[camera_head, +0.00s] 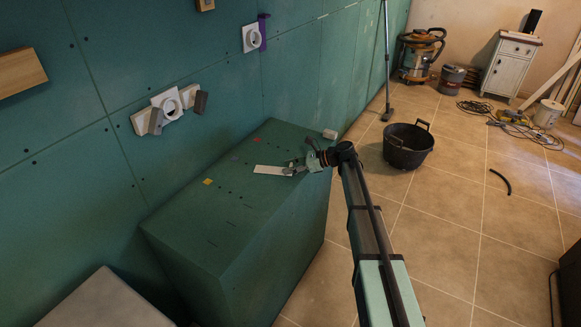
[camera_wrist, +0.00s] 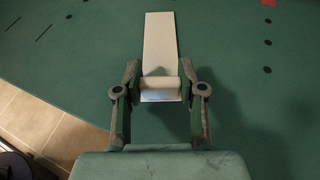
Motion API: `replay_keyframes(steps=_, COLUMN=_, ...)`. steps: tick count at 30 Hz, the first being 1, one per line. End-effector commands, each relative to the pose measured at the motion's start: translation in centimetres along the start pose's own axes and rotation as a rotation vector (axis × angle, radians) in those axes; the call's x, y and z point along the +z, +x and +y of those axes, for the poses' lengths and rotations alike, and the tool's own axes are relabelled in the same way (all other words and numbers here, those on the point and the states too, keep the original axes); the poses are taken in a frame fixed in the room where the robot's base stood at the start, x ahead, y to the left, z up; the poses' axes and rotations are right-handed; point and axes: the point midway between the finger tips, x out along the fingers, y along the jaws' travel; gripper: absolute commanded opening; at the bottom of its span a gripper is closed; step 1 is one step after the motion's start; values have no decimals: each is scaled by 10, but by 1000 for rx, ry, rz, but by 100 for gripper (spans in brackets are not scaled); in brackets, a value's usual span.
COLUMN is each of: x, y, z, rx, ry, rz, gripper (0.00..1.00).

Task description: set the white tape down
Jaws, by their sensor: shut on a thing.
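The white tape (camera_wrist: 161,42) shows in the wrist view as a flat pale strip reaching away from my gripper, with a rolled or raised part (camera_wrist: 160,84) at its near end. My gripper (camera_wrist: 160,88) is shut on that near end, one finger on each side. In the head view the white tape (camera_head: 271,170) shows as a strip over the top of the green plasterboard box (camera_head: 236,215), and my gripper (camera_head: 296,168) is at its right end. I cannot tell whether the strip touches the surface.
A small pale block (camera_head: 330,134) sits at the box's back right corner. A yellow square (camera_head: 208,182) marks the box top, which is otherwise mostly clear. Sockets (camera_head: 167,103) and blocks are on the green wall. A black bucket (camera_head: 408,146) stands on the tiled floor.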

Motion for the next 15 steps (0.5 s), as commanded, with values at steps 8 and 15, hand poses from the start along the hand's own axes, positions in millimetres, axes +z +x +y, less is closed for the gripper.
replay_keyframes(steps=8, x=-1, y=0, z=0, rx=0, ry=0, rz=0, gripper=64)
replay_keyframes(steps=15, x=1, y=-1, z=0, rx=0, ry=0, rz=0, gripper=64)
